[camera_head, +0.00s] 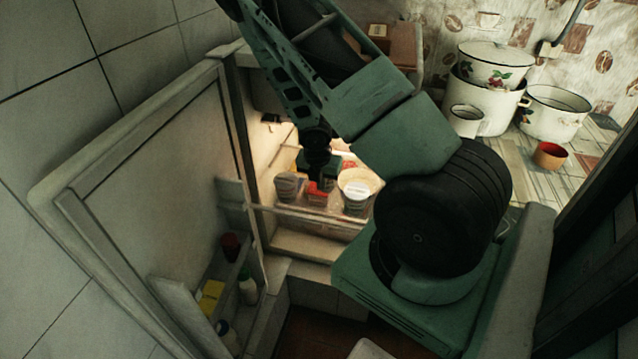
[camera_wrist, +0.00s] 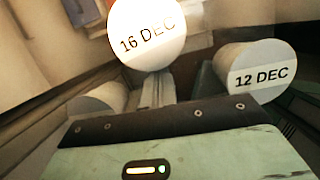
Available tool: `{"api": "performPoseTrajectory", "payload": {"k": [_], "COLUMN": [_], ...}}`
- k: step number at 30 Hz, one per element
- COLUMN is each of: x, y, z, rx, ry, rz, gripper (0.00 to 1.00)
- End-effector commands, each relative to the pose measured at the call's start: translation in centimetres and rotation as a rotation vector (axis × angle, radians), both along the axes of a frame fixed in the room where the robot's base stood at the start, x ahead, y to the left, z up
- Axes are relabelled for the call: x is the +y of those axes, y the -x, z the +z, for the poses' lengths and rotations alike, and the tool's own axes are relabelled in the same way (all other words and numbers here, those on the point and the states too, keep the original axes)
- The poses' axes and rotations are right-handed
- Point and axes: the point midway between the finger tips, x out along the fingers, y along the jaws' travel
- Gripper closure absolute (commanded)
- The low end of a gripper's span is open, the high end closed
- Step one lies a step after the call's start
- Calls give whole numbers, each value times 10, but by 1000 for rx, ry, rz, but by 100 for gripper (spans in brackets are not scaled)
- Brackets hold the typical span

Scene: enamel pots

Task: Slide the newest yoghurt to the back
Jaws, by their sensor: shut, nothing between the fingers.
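In the wrist view a round white yoghurt lid marked 16 DEC (camera_wrist: 147,45) is at the top centre, the later of the two dates I can read. A lid marked 12 DEC (camera_wrist: 257,72) is at the right. A third pale round shape (camera_wrist: 98,98) at the left shows no readable date. In the head view my gripper (camera_head: 318,178) reaches down into the open fridge among the cups, shut and empty. A greyish cup (camera_head: 288,186) is left of it and a white cup with a cream lid (camera_head: 355,188) is right. I cannot match these cups to the dates.
The fridge door (camera_head: 150,185) stands open at the left, with bottles and a yellow item (camera_head: 210,296) in its racks. A clear shelf front edge (camera_head: 310,218) runs before the cups.

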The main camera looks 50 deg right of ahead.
Motion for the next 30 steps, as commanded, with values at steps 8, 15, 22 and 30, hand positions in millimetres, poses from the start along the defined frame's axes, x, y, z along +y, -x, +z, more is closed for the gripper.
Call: {"api": "performPoseTrajectory", "payload": {"k": [8,15,22,30], "x": [0,-19,-25,-23], "y": [0,-6,-9,-11], "z": [0,4,0,0], "rx": [0,0,-1,-1], "ry": [0,0,0,0], "rz": [0,-2,0,0], "gripper": [100,100,100,100]}}
